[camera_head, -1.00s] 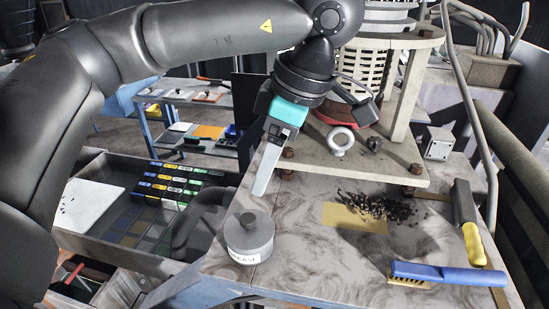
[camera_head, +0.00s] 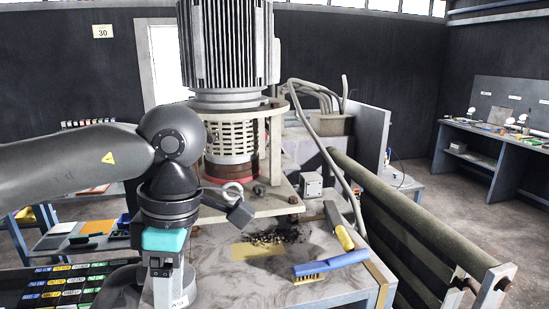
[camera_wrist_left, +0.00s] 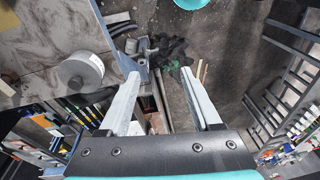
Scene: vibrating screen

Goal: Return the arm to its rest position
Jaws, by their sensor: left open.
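My left arm (camera_head: 70,160) comes in from the left in the head view and bends down at a dark wrist. My left gripper (camera_head: 168,292) has a teal band and hangs downward at the lower left, its lower end partly cut off by the frame. In the left wrist view the two pale fingers (camera_wrist_left: 164,74) are spread apart with nothing between them. Below them are floor and the table's edge. My right gripper is in neither view.
The vibrating machine (camera_head: 230,60) stands on the table. A blue-handled brush (camera_head: 330,263), a yellow-handled tool (camera_head: 342,232) and dark granules (camera_head: 275,238) lie right of the gripper. Colored boxes (camera_head: 65,285) sit at lower left. A thick rail (camera_head: 420,225) runs along the right.

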